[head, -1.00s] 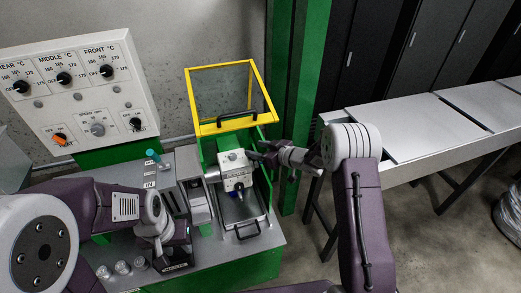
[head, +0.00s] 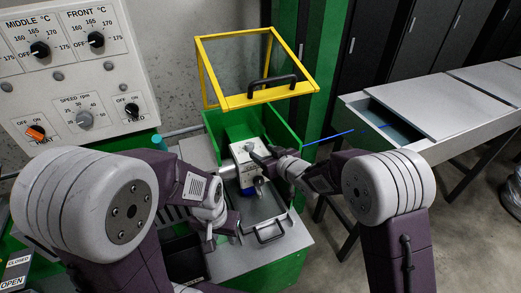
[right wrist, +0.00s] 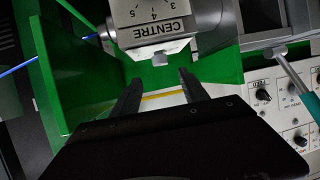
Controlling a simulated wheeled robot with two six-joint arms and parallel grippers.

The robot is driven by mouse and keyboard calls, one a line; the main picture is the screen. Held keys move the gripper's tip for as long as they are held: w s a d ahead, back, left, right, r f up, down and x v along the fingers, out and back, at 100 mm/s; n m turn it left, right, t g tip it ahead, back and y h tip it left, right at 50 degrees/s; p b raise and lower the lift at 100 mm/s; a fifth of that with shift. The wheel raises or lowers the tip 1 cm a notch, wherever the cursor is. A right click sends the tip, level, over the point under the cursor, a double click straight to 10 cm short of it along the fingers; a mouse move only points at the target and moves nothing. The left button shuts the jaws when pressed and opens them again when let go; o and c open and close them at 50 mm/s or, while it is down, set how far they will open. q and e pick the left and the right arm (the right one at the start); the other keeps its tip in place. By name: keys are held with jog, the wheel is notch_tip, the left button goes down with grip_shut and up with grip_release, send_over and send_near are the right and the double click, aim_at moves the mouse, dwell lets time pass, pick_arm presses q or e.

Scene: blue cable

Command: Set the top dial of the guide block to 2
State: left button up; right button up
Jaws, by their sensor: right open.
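The guide block (head: 248,154) is a pale block inside the green enclosure in the head view. A small grey knob (right wrist: 188,57) is below that label. The top dial's setting cannot be read. My right gripper (head: 266,158) is at the block's right side in the head view. In its wrist view, its fingers (right wrist: 160,88) are spread and empty, just short of the block. My left gripper (head: 228,228) is low at the front left; its jaws are unclear.
The raised yellow-framed guard (head: 262,94) hangs over the green enclosure (head: 226,122). A blue cable (head: 330,138) runs right toward an opening in the grey bench (head: 430,115). A control panel (head: 70,70) stands left.

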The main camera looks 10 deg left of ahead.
aim_at(250, 145)
jog(key=p+x, duration=0.1)
jog(key=x, duration=0.7)
jog(key=shift+s, duration=0.1)
jog(key=shift+w+a+f, duration=0.25)
jog(key=shift+w+a, duration=0.1)
jog(key=shift+w, duration=0.05)
grip_shut()
jog(key=shift+r, duration=0.1)
jog(key=n+g+y+p, duration=0.1)
jog(key=p, duration=0.2)
jog(key=n+g+p, duration=0.1)
jog(key=p, duration=0.2)
jog(key=shift+w+d+r+y+p, duration=0.1)
jog(key=shift+w+r+y+p, duration=0.2)
jog(key=shift+y+p, duration=0.1)
jog(key=shift+f+n+g, duration=0.25)
jog(key=shift+n+g, duration=0.15)
jog(key=shift+n, duration=0.1)
jog(key=shift+f+y, duration=0.1)
jog(key=shift+y, duration=0.2)
